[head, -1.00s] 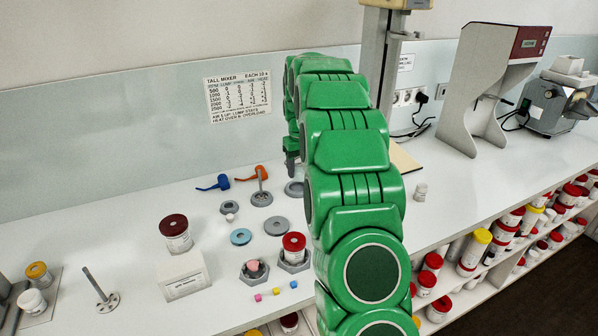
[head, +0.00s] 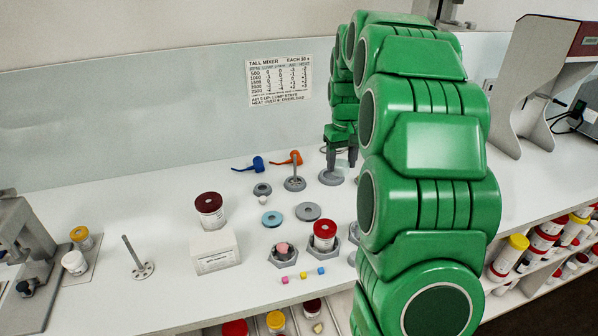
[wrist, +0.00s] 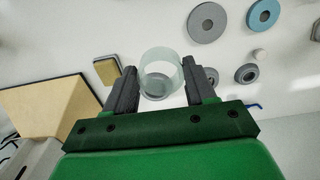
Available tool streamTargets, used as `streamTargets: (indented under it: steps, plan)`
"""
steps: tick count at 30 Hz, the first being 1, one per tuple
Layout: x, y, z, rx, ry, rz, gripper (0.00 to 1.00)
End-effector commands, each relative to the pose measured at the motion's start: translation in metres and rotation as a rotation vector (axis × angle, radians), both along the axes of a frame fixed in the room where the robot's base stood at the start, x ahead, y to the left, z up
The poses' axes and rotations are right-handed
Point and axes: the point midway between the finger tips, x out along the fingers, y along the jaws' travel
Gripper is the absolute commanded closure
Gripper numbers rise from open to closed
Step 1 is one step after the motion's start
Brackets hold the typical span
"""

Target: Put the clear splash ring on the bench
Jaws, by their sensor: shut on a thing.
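The clear splash ring (wrist: 160,66) is a short see-through cylinder. In the wrist view it sits between the two dark fingers of my gripper (wrist: 161,88), which is shut on it. In the head view my gripper (head: 341,158) points down at the back of the white bench (head: 120,220), just above a round grey disc (head: 331,178). The ring is too faint to make out clearly there. My green arm hides the bench to the right of the gripper.
A white box (head: 215,250) is farther left. The bench's left middle has free room.

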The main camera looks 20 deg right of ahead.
Motion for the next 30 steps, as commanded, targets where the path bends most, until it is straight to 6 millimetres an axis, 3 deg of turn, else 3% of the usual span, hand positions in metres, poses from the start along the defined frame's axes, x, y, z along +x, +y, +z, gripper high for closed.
streamTargets:
  steps: [7,11,21,30]
  plan:
    - [0.000,0.004,0.001,0.000,-0.001,0.007,0.73]
    - [0.005,0.023,0.001,0.000,-0.001,0.039,0.73]
    - [0.022,0.123,0.001,-0.001,-0.001,0.206,0.73]
    - [0.022,0.216,0.001,-0.001,-0.001,0.359,0.73]
